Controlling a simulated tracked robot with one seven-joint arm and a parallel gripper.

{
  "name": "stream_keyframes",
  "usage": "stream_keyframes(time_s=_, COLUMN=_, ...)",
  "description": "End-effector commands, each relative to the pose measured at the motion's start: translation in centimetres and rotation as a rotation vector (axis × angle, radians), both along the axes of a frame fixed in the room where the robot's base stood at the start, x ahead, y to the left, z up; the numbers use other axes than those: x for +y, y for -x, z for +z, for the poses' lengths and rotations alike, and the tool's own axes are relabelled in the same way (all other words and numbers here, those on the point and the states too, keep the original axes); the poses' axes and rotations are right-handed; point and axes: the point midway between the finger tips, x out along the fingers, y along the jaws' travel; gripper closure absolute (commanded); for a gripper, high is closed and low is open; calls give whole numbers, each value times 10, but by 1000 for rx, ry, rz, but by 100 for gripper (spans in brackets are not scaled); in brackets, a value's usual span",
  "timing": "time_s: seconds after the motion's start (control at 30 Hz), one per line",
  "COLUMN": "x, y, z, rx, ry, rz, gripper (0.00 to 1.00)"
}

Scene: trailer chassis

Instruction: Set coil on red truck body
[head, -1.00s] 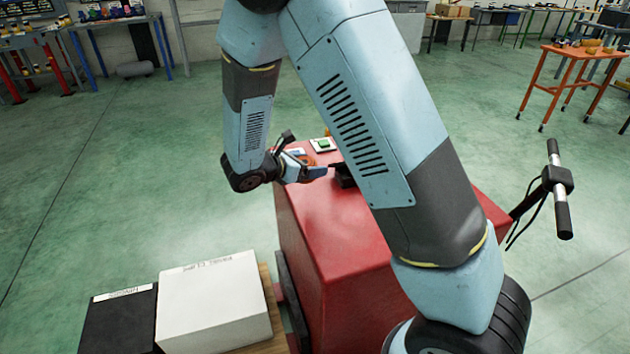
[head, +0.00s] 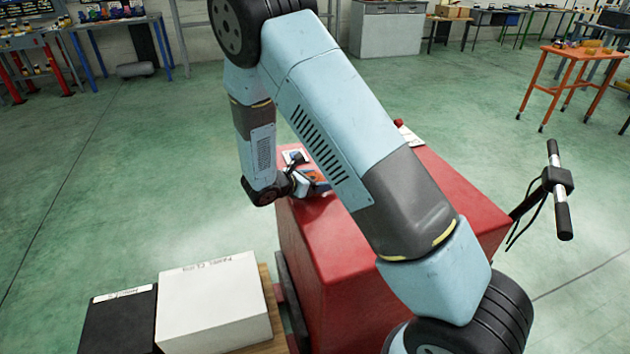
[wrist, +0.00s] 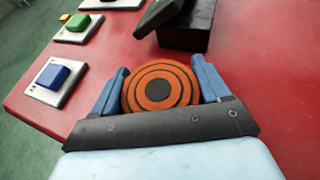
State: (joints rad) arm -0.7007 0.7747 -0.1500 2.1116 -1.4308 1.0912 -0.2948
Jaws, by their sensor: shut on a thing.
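An orange and black ringed coil (wrist: 160,87) sits between the two blue fingers of my gripper (wrist: 163,84) in the wrist view, with both fingers against its sides. The red truck body (wrist: 265,75) lies beneath it. Whether the coil touches the red top or is held just above it, I cannot tell. In the head view my gripper (head: 318,187) is near the left edge of the red body (head: 345,247). The coil is mostly hidden there by the gripper and arm.
A black box with a raised lid (wrist: 185,28) stands on the red top just beyond the coil. Blue (wrist: 53,75), green (wrist: 78,22) and yellow blocks on white plates line the left edge. A white box (head: 213,305) and a black box (head: 118,320) are beside the body. A handlebar (head: 558,185) is at right.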

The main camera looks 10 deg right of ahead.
Motion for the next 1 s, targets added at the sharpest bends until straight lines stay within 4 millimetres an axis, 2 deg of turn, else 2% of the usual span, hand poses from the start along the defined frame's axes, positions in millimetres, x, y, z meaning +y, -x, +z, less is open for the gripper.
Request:
stream_keyframes(time_s=0.27, x=0, y=0, z=-1, rx=0, ry=0, rz=0, gripper=68)
stream_keyframes(time_s=0.3, x=0, y=0, z=-1, rx=0, ry=0, rz=0, gripper=23)
stream_keyframes(time_s=0.53, x=0, y=0, z=-1, rx=0, ry=0, rz=0, gripper=1)
stream_keyframes(time_s=0.83, x=0, y=0, z=1, rx=-1, ry=-1, rz=1, gripper=0)
stream_keyframes(time_s=1.0, x=15, y=9, z=8, rx=-2, ry=-1, rz=2, gripper=0)
